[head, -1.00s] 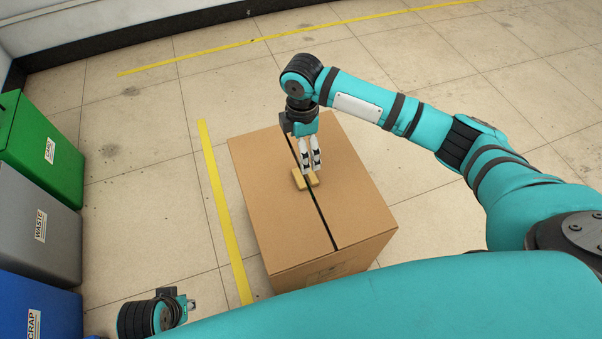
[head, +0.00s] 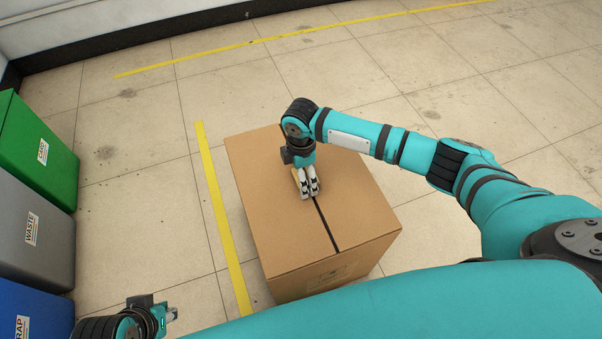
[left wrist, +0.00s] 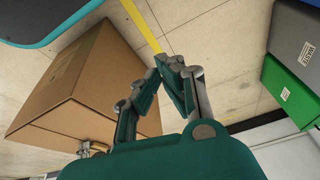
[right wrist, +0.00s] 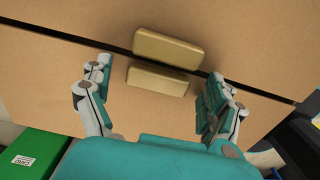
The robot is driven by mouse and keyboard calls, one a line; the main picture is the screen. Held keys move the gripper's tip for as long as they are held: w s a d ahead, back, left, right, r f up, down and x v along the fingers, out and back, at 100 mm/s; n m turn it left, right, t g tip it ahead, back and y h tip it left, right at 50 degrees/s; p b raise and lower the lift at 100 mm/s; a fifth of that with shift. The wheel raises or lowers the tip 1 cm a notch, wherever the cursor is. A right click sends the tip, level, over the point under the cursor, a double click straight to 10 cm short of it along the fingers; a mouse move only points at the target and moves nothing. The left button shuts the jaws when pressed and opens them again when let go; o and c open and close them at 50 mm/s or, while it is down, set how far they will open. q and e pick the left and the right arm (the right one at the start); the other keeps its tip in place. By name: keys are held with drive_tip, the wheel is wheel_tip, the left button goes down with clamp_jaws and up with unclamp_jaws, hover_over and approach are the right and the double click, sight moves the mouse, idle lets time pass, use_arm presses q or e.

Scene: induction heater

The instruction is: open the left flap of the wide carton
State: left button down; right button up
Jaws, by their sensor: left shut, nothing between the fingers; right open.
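The wide carton (head: 262,195) stands on the floor with both top flaps down and a dark seam between them. Two yellow block handles sit beside the seam, one on each flap. In the right wrist view, the near handle (right wrist: 158,79) is on the left flap (right wrist: 130,112) and the far handle (right wrist: 168,47) is on the other flap. My right gripper (head: 309,194) is low over the carton, mostly hiding the handles in the head view. Its fingers are open, one at either end of the near handle, apart from it. My left gripper (head: 172,314) is shut and empty, left of the carton.
Green (head: 38,155), grey (head: 35,228) and blue (head: 32,308) bins stand along the left edge. A yellow floor line (head: 222,220) runs between them and the carton. Open floor lies behind the carton and to its right.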

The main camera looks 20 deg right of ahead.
drive_tip(key=c, duration=1.7)
drive_tip(key=shift+c, duration=0.2)
